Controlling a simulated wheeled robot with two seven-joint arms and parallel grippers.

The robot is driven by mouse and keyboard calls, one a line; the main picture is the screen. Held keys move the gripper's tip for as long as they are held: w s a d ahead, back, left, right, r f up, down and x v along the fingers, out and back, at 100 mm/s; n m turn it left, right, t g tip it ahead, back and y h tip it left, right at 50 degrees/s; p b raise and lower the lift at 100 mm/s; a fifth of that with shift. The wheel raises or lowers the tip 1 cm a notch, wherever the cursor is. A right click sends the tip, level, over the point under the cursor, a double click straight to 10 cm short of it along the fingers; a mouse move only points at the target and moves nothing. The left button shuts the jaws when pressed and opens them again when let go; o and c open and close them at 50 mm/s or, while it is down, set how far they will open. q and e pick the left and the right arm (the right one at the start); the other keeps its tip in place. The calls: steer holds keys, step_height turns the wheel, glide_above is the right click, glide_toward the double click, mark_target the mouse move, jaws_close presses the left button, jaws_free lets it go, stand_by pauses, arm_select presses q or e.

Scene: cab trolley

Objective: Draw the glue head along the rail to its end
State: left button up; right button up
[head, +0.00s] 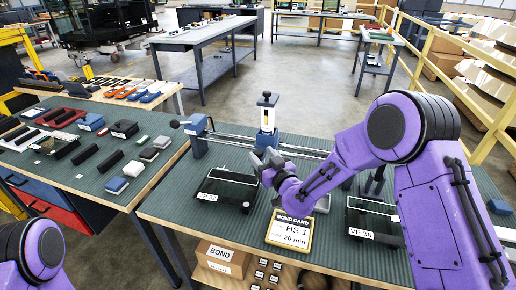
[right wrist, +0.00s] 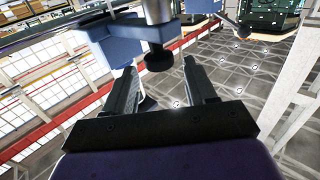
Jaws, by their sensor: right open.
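The glue head (head: 267,117) is an upright unit with a pale cylinder, a dark cap and a blue block at its foot. It sits on the metal rail (head: 232,138), which runs from a blue end block (head: 198,136) rightward behind my right arm. My right gripper (head: 268,160) is open, just in front of and below the glue head. In the right wrist view, a dark round knob (right wrist: 159,57) under a metal stem and blue block shows beyond and between the open fingers (right wrist: 160,88), with nothing gripped. The rail's right end is hidden by my arm. My left gripper is out of view.
A dark glass plate (head: 226,188) marked VP and a bond card (head: 290,230) lie on the green bench in front of the rail. Another plate (head: 374,222) is partly behind my right arm. A side table with several small blocks (head: 123,128) stands left.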

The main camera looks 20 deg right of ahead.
mark_target(258, 151)
steer(key=w, duration=0.3)
steer(key=shift+w+a+f, duration=0.1)
steer(key=shift+a+f, duration=0.1)
steer(key=shift+f, duration=0.1)
steer(key=shift+w+a, duration=0.1)
steer(key=shift+s+r, duration=0.2)
steer(key=shift+r, duration=0.05)
steer(key=shift+w+f, duration=0.15)
jaws_close()
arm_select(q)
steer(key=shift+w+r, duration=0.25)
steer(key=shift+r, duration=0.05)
